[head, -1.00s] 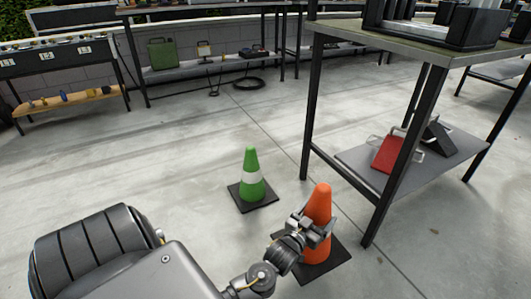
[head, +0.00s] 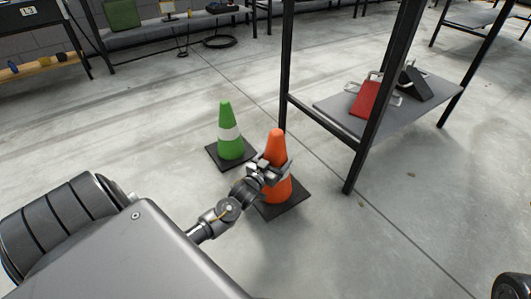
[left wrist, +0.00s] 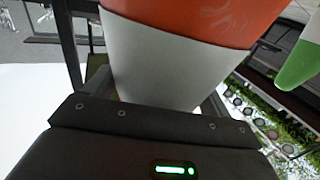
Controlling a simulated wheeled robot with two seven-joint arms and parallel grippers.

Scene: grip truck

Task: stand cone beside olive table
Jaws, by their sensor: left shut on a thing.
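An orange cone (head: 276,145) with a white band and a dark square base is upright in the head view. My left gripper (head: 269,172) is shut around its middle. In the left wrist view the cone's orange part and white band (left wrist: 165,65) fill the space between the fingers. I cannot tell whether its base touches the floor. The cone is left of the near table leg and in front of another leg of the table (head: 378,100). This table's top is out of frame, so its colour is hidden now. My right gripper is not in view.
A green cone (head: 230,143) with a white band stands close behind and left of the orange one. The table's lower shelf (head: 430,110) holds a red item (head: 366,98) and a black item (head: 415,84). Floor (head: 430,210) right of the near leg is clear.

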